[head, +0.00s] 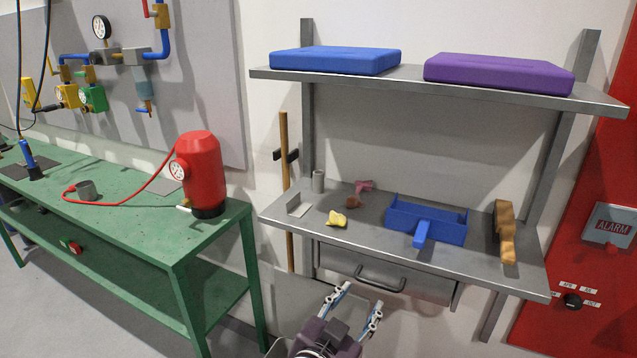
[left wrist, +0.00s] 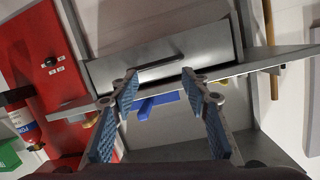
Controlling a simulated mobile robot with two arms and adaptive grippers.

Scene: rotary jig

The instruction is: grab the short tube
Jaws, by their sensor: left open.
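A small grey upright tube (head: 318,181) stands at the back left of the grey metal work shelf (head: 370,225), close to the left post. My left gripper (head: 360,303) is open and empty, below and in front of this shelf, well apart from the tube. Its open fingers with blue pads also show in the left wrist view (left wrist: 159,86), facing the shelf edge and drawer. I cannot make out the tube in that view. My right gripper is not in view.
Near the tube lie a metal angle piece (head: 298,204), a yellow lump (head: 337,219) and a pink piece (head: 364,186). A blue dustpan (head: 440,222) and a brush (head: 503,225) lie further right. A drawer (head: 400,281) hangs under the shelf; an upper shelf (head: 415,78) overhangs it.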

